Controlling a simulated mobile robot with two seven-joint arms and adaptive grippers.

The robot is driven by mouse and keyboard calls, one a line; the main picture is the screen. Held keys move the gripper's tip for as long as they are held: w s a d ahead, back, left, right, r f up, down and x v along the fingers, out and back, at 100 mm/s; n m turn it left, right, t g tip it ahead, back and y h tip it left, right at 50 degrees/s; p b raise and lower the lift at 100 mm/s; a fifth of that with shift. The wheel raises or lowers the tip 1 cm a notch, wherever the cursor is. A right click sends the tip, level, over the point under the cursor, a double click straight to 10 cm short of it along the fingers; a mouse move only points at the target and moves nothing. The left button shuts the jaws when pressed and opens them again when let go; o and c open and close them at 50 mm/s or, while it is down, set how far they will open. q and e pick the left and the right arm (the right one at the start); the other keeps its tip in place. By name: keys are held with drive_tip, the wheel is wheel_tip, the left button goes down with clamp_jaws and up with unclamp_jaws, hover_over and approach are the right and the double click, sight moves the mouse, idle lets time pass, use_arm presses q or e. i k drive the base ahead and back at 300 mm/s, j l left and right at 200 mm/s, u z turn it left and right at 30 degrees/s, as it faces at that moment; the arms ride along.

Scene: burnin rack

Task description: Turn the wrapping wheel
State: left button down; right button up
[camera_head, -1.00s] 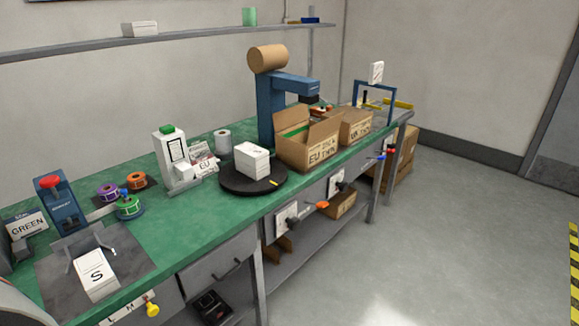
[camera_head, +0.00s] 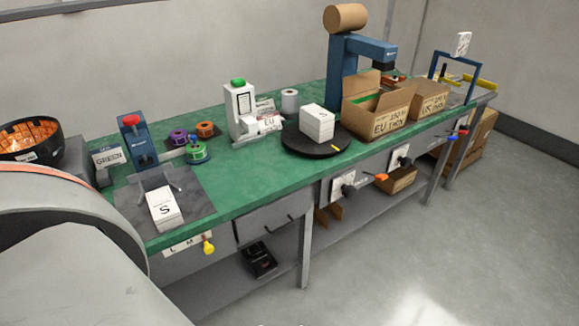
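A black round turntable (camera_head: 318,151) stands on the green bench; it looks like the wrapping wheel, though nothing labels it so. A white box marked S (camera_head: 317,123) sits on it, and a small yellow mark shows on its front right part. A blue post (camera_head: 342,68) with a brown roll (camera_head: 345,17) on top and an arm reaching right stands behind it. An orange knob (camera_head: 375,177) and two white plates with dark knobs are on the bench front below. Neither gripper is in view.
Open cartons (camera_head: 378,105) stand right of the turntable. Another S box (camera_head: 163,209) lies on a grey mat. Floor at right is clear. My grey body part fills the lower left.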

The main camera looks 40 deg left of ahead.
sight(349, 191)
drive_tip(key=i+l+u, duration=0.1)
drive_tip(key=u, duration=0.7)
drive_tip(key=i+l+u, duration=0.15)
drive_tip(key=l+u, duration=0.15)
drive_tip(key=l, duration=0.15)
drive_tip(key=i+l+u, duration=0.1)
drive_tip(key=l+u, duration=0.25)
drive_tip(key=i+l+u, duration=0.1)
drive_tip(key=l+u, duration=0.2)
drive_tip(key=l, duration=0.75)
drive_tip(key=l+u, duration=0.15)
drive_tip(key=l, duration=2.55)
